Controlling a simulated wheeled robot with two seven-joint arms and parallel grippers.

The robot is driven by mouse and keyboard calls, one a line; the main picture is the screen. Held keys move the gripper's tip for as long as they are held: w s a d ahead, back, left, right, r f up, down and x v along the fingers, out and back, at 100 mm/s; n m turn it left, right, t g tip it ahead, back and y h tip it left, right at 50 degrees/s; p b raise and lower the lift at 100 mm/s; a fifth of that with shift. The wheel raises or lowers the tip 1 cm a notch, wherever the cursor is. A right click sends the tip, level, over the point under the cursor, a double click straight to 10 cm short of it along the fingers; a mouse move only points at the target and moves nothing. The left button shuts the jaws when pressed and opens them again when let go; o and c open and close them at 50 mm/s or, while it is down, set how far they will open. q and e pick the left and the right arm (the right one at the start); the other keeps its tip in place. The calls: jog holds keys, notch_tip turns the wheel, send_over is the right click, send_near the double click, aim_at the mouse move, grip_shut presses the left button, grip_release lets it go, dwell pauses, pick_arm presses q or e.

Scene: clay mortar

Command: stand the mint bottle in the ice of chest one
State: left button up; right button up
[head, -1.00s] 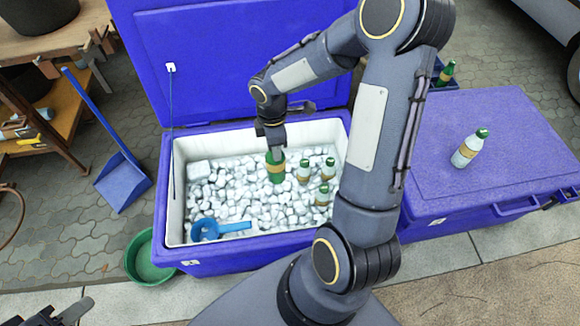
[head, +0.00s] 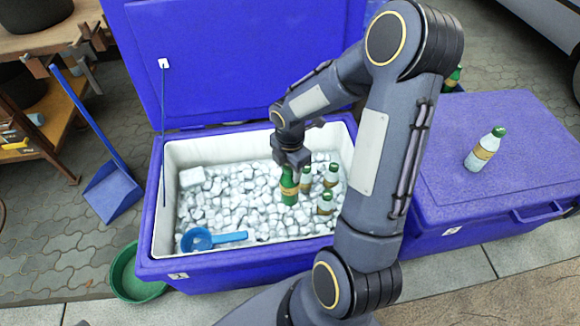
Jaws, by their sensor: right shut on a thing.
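My right gripper (head: 291,165) points down into the open chest (head: 255,258) and is shut on the upper part of a green bottle (head: 289,189) with a tan band. The bottle is about upright over the ice (head: 232,205); I cannot tell whether its base touches or sinks into it. Just right of it, three pale bottles with green caps stand in the ice: one close behind (head: 306,181), one further right (head: 331,177) and one nearer (head: 325,205). My left gripper is not in view.
A blue scoop (head: 198,240) lies on the ice at front left. The chest's lid (head: 235,65) stands open behind. A pale bottle (head: 485,150) stands on the closed chest (head: 510,110) at right. A green basin (head: 133,280) and blue dustpan (head: 112,195) are at left.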

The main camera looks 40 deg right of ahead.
notch_tip(320, 180, down, 18)
jog(key=b, duration=1.5)
jog(key=shift+f, duration=0.25)
notch_tip(320, 180, down, 2)
jog(key=shift+b, duration=0.65)
jog(key=shift+w+d, duration=0.1)
jog(key=shift+f, duration=0.55)
jog(key=o, duration=1.1)
jog(key=shift+c, duration=0.2)
jog(key=shift+o, duration=0.2)
jog(key=o, duration=0.4)
